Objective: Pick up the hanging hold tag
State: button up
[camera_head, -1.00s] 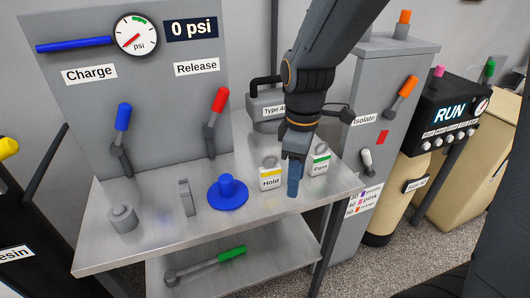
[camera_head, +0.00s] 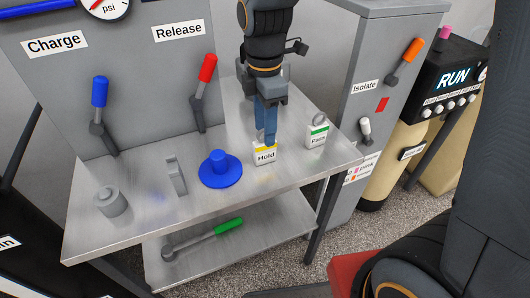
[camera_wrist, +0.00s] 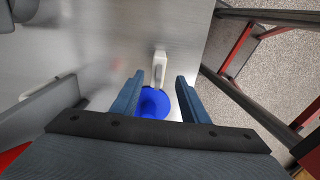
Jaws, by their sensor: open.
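The hold tag (camera_head: 264,156) is a small white block with a yellow band and the word "Hold", upright on the grey bench. Its top is hidden behind my gripper (camera_head: 267,130), which points down over it in the head view. In the wrist view my gripper's two blue fingers (camera_wrist: 159,82) are apart. A pale slotted piece (camera_wrist: 158,67) shows between and just beyond their tips; it appears to be the hold tag from above. I cannot tell whether the fingers touch it.
The "Pass" tag (camera_head: 317,134) with a green band and ring stands to the right. A blue flanged knob (camera_head: 220,169) is close on the left. A red-handled lever (camera_head: 207,68) is behind. The bench front (camera_head: 255,190) is clear.

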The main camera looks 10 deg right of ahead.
aim_at(264, 151)
jog(key=shift+w+a+f+b, duration=0.15)
jog(key=shift+f+b, duration=0.15)
jog(key=shift+f, duration=0.4)
jog(key=shift+f+p, duration=1.15)
jog(key=shift+f, duration=2.6)
grip_shut()
jog(key=shift+r, duration=0.1)
